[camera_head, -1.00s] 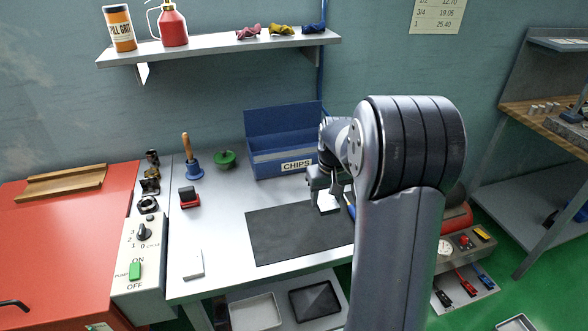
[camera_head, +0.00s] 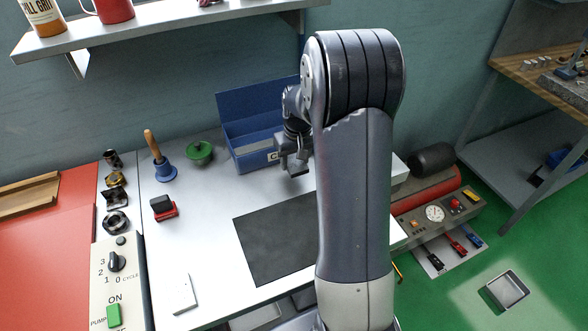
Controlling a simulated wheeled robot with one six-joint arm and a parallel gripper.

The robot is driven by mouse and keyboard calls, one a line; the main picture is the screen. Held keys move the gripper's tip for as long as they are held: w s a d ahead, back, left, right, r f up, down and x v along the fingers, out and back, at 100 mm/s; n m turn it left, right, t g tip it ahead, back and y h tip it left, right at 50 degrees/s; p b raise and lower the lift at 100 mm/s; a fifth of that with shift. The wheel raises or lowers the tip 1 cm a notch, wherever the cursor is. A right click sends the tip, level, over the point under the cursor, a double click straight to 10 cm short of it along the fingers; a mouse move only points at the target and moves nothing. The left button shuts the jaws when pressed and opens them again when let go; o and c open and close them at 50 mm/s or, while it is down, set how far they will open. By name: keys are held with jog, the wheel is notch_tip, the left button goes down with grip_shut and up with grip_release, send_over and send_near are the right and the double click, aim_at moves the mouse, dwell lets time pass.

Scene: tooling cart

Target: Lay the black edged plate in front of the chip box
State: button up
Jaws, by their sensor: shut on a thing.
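The blue chip box (camera_head: 250,160) stands at the back of the grey bench with its lid up, and its label is partly covered. My gripper (camera_head: 297,170) is low in front of the box's right end, partly hidden by my arm. It is shut on a small thin dark-edged piece, which I take to be the black edged plate. Its outline is too small to make out, and I cannot tell whether it touches the bench.
A dark mat (camera_head: 270,242) lies on the bench in front of the box. A shelf overhangs the back.

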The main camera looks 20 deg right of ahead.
aim_at(295, 179)
jog(key=shift+f, duration=2.4)
jog(key=shift+f, duration=0.1)
jog(key=shift+f, duration=0.15)
jog(key=o, duration=1.5)
jog(key=r, duration=0.4)
jog(key=s+r, duration=0.1)
jog(key=r, duration=0.7)
jog(key=shift+s+r, duration=0.2)
